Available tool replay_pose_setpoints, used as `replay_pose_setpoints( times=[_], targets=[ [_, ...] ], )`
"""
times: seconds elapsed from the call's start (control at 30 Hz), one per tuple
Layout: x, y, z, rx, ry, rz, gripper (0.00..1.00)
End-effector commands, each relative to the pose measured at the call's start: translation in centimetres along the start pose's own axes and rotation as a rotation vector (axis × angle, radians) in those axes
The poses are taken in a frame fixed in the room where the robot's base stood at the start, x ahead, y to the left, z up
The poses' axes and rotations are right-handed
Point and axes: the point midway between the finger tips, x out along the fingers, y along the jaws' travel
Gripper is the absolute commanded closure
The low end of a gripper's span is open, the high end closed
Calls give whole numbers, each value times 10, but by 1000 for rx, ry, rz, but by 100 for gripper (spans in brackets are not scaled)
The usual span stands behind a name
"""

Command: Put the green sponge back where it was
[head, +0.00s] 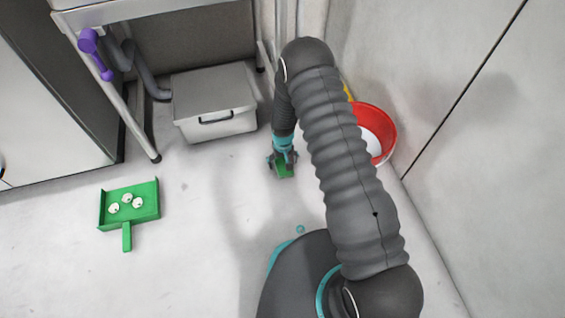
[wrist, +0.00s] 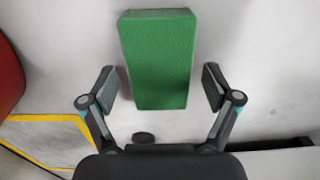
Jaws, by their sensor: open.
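The green sponge (wrist: 157,60) is a rectangular block in the upper middle of the wrist view. In the head view a small part of the sponge (head: 284,171) shows under my gripper (head: 283,163), on or just above the pale floor; I cannot tell which. In the wrist view my gripper (wrist: 164,87) is open, with one finger on each side of the sponge. A gap shows between each finger and the sponge. My arm hides part of the area to the right in the head view.
A red bucket (head: 383,122) stands by the right wall, partly behind my arm. A grey lidded box (head: 214,100) sits under a table (head: 140,7) at the back. A green dustpan (head: 127,230) with several white egg-like pieces lies at the left. The floor between is clear.

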Motion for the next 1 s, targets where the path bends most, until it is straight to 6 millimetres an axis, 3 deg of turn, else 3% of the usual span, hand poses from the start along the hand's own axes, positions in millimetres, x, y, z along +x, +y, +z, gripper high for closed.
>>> replay_pose_setpoints(
  times=[0.3,0.5,0.9,1.0],
  targets=[
    [-65,0,-1,0,4,0,12],
    [-97,0,-1,0,3,0,12],
    [-115,0,-1,1,3,0,12],
    [-132,4,-3,7,16,0,12]
  ],
)
